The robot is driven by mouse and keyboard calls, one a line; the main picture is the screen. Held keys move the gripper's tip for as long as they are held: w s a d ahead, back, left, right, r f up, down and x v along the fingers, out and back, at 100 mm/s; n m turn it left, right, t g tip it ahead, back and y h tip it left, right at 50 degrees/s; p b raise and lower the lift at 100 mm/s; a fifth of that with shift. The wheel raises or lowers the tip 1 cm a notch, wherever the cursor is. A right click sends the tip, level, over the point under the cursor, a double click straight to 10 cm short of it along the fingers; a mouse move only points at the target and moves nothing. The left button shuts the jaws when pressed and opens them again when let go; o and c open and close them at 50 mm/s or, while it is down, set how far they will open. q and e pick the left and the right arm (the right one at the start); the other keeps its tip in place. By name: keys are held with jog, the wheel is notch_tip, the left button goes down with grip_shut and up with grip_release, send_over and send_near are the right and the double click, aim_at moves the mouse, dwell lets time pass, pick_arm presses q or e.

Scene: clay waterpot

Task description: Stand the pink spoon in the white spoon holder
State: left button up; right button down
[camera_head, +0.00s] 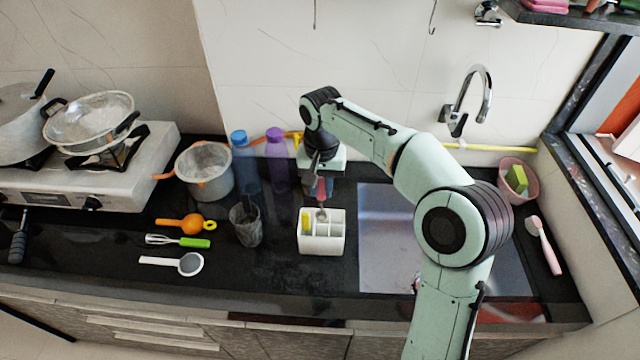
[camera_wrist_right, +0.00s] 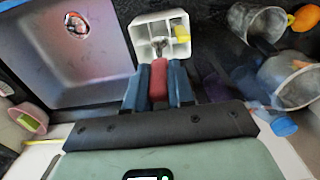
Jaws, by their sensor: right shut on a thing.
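The white spoon holder (camera_head: 322,246) stands on the dark counter left of the sink, with several compartments open at the top. It also shows in the right wrist view (camera_wrist_right: 143,31). My right gripper (camera_head: 319,186) is above and behind it, its blue fingers shut on the pink spoon's handle (camera_wrist_right: 158,80). The pink spoon (camera_head: 321,190) points down, its grey metal end at the holder's opening. I cannot tell whether that end is inside a compartment or just above it. A yellow thing (camera_head: 305,222) sits in the holder's left compartment. My left gripper is not in view.
A dark glass cup (camera_head: 246,226) stands left of the holder, with blue (camera_head: 243,163) and purple (camera_head: 277,160) bottles behind. A pot (camera_head: 205,178) and several utensils lie further left. The sink (camera_head: 385,225) is on the right, partly hidden by my right arm.

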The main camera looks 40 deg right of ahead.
aim_at(322, 200)
jog(key=shift+s+f+b, duration=0.2)
jog(key=shift+f+b, duration=0.15)
jog(key=shift+f, duration=0.4)
jog(key=shift+f+b, duration=0.75)
jog(key=shift+f, duration=0.35)
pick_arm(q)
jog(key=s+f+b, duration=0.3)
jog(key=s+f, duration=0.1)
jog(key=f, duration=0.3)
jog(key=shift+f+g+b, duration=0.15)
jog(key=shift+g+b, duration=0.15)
pick_arm(e)
jog(key=shift+w+f, duration=0.1)
jog(key=shift+f, duration=3.5)
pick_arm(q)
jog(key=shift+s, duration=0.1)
